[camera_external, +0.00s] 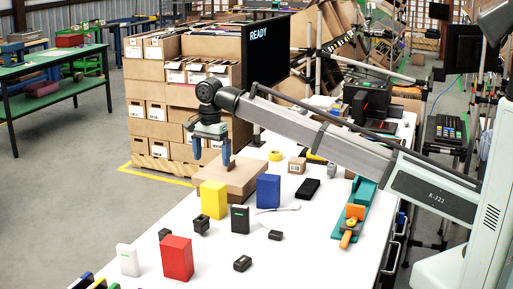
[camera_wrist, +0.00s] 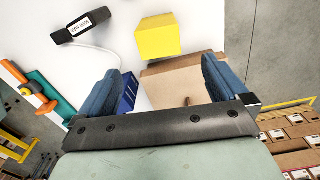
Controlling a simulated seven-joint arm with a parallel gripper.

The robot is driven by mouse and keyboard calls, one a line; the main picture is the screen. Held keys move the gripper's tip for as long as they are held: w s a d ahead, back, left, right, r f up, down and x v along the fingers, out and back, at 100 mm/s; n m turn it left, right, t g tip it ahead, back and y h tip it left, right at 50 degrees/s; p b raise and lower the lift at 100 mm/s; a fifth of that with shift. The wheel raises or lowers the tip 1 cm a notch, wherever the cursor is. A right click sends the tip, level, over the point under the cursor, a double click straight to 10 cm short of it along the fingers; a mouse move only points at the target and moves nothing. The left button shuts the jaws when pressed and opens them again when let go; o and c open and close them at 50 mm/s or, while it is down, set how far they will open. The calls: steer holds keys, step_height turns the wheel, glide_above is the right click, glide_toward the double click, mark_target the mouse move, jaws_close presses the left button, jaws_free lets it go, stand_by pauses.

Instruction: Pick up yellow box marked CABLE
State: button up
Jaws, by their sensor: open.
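A plain yellow box (camera_external: 213,199) stands upright on the white table, in front of the flat cardboard carton. No CABLE marking is readable on its visible faces. In the wrist view the yellow box (camera_wrist: 158,38) is at the top middle, beyond my fingertips. My gripper (camera_external: 212,161) is open and empty, fingers pointing down, above the cardboard carton and higher than the yellow box. In the wrist view my gripper (camera_wrist: 160,72) shows two blue fingers spread wide, with carton and table between them. The fingers are apart from the yellow box.
The cardboard carton (camera_external: 246,177) lies under my gripper. A blue box (camera_external: 268,190) stands right of the yellow one, a black box (camera_external: 240,218) in front. A red box (camera_external: 177,257) and white box (camera_external: 128,260) stand nearer. Stacked cartons (camera_external: 150,110) rise behind the table.

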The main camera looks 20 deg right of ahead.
mark_target(213, 184)
step_height(213, 184, down, 8)
steer(key=shift+f, duration=0.2)
steer(key=shift+s+f, duration=0.15)
steer(key=shift+f, duration=2.4)
steer(key=shift+r, duration=0.15)
steer(key=c, duration=1.2)
